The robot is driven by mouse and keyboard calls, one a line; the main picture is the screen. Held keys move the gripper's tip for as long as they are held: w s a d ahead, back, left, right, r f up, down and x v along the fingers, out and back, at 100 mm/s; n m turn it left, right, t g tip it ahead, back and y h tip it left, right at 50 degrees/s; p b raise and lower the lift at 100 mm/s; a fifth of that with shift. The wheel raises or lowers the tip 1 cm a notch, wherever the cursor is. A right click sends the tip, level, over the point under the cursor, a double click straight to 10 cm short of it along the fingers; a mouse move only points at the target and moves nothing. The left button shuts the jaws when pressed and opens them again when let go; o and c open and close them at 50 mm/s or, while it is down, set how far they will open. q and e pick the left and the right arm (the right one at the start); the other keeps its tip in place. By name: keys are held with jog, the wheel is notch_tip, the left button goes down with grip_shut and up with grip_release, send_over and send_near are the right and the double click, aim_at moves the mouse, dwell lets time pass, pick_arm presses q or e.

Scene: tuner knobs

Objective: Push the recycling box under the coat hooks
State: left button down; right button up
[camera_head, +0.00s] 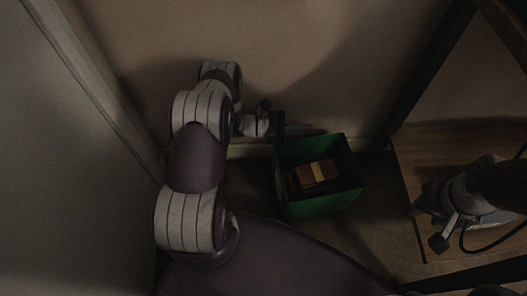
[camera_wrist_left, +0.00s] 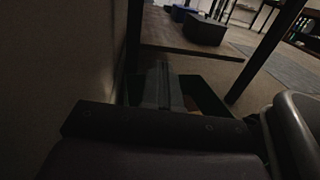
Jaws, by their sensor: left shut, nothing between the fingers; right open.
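The recycling box is a green open-topped box (camera_head: 341,197) on the floor against the wall, with brown items (camera_head: 316,173) inside. My left gripper (camera_head: 297,129) is shut and empty, by the box's back left rim near the wall. I cannot tell whether it touches the box. In the left wrist view its closed fingers (camera_wrist_left: 164,86) lie in front of the dark box (camera_wrist_left: 207,97). My right gripper (camera_head: 431,222) is open and empty, over a wooden surface to the right of the box. No coat hooks show in either view.
A brown wall (camera_head: 300,50) runs behind the box. A wooden tabletop or shelf (camera_head: 420,160) with dark posts stands close on the right. A pale panel (camera_head: 60,170) stands at the left. The left wrist view shows dark blocks (camera_wrist_left: 205,29) on a wooden surface.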

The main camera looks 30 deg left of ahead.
pick_arm(q)
jog(key=b+v, duration=0.5)
jog(key=v, duration=0.8)
notch_tip(320, 180, down, 15)
jog(key=b, duration=1)
jog(key=shift+w+d, duration=0.15)
jog(key=shift+d, duration=0.3)
jog(key=shift+p+x, duration=0.35)
jog(key=shift+x, duration=0.8)
